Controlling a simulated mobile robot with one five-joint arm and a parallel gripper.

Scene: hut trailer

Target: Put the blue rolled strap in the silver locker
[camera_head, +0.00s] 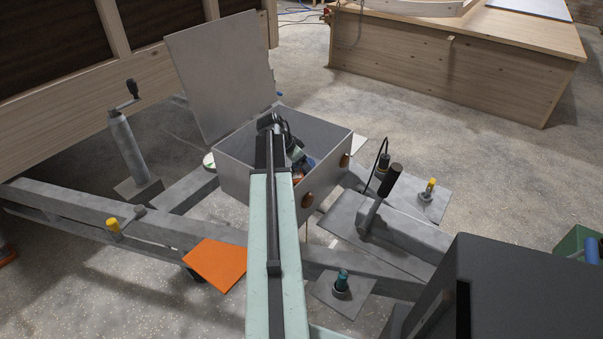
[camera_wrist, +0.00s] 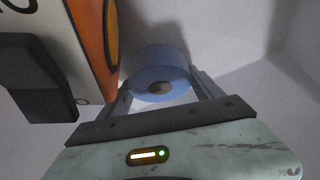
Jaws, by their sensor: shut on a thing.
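The silver locker (camera_head: 250,180) is an open-topped box with its lid (camera_head: 222,75) raised at the back left. My gripper (camera_head: 296,155) reaches down inside it; the arm hides part of the opening. In the wrist view my gripper (camera_wrist: 165,92) is shut on the blue rolled strap (camera_wrist: 155,60), a blue roll with a hollow core, between the two fingers. Pale grey walls surround it there. Whether the strap touches the locker floor I cannot tell. In the head view the strap is not clearly made out.
An orange, white and black object (camera_wrist: 95,40) stands close to the left of the strap in the wrist view. Trailer frame beams (camera_head: 180,230) and an orange plate (camera_head: 216,264) lie around the locker. A wooden bench (camera_head: 450,65) stands behind.

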